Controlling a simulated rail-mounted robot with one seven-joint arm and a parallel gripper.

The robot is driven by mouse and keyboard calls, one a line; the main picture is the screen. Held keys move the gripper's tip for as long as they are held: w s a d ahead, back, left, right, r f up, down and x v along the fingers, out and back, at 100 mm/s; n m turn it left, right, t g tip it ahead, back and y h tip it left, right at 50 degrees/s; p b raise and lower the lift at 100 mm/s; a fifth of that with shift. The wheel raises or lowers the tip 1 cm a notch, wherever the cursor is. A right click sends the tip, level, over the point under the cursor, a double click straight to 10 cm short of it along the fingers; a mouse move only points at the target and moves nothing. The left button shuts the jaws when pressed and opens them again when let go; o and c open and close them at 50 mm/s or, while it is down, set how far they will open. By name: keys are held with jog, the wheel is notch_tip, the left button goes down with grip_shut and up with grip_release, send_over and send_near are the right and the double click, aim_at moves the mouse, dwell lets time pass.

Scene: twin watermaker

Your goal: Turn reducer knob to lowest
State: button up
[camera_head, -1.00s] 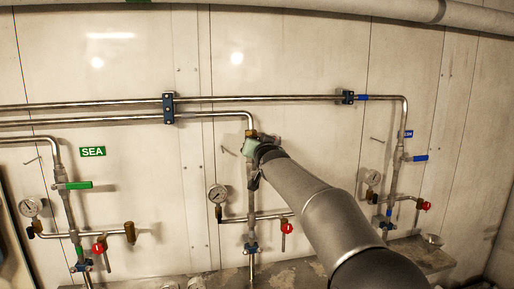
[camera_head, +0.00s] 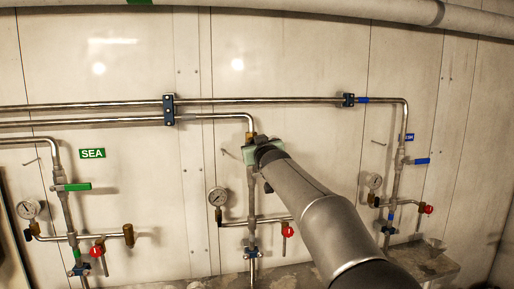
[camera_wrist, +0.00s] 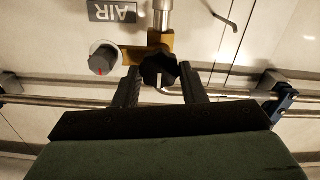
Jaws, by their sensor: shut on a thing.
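The reducer is a brass fitting (camera_wrist: 160,42) on a vertical metal pipe in the wrist view, with a black lobed knob (camera_wrist: 158,78) that I take to be the reducer knob. The two black fingers of my gripper (camera_wrist: 158,72) stand on either side of this knob and are shut on it. A white mark shows on the knob's lower part. In the head view my gripper (camera_head: 262,152) is at the top of the middle pipe, just below its bend. My arm hides the knob there.
A grey round dial or knob with a red mark (camera_wrist: 103,62) sits beside the fitting, near an AIR label (camera_wrist: 113,11). Below are a pressure gauge (camera_head: 217,197) and a red valve (camera_head: 288,231). Similar pipework stands left, by the SEA sign (camera_head: 92,153), and right.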

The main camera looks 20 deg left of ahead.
jog(key=shift+f, duration=0.1)
jog(key=o, duration=1)
jog(key=b+v, duration=0.8)
jog(key=v, duration=0.9)
jog(key=shift+s, duration=0.25)
jog(key=shift+d, duration=0.1)
